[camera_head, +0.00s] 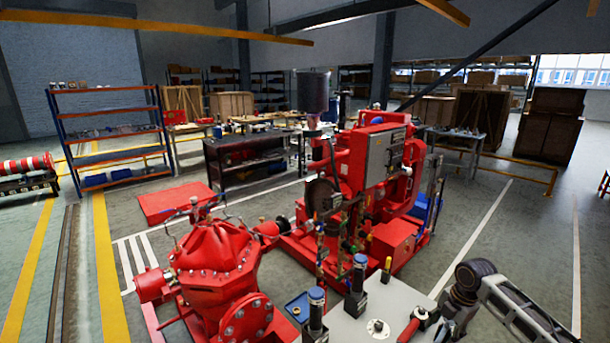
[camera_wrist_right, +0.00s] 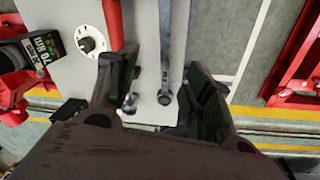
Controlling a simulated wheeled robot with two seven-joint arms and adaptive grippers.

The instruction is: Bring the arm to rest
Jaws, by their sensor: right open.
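My right arm (camera_head: 490,295) comes in at the lower right of the head view, beside a light grey worktop (camera_head: 345,325). In the right wrist view my right gripper (camera_wrist_right: 162,82) is open, its two dark fingers spread apart over the worktop (camera_wrist_right: 142,30). Nothing is held between the fingers. A long metal tool (camera_wrist_right: 165,60) lies on the worktop, seen through the gap. The fingertips are not clear in the head view. My left gripper is not in view.
The worktop holds a round white dial (camera_head: 378,327), a red-handled tool (camera_head: 410,328) and blue-topped dark items (camera_head: 358,275). A red pump (camera_head: 215,265) and a red engine set (camera_head: 370,180) stand close behind. Floor (camera_head: 510,225) is clear to the right.

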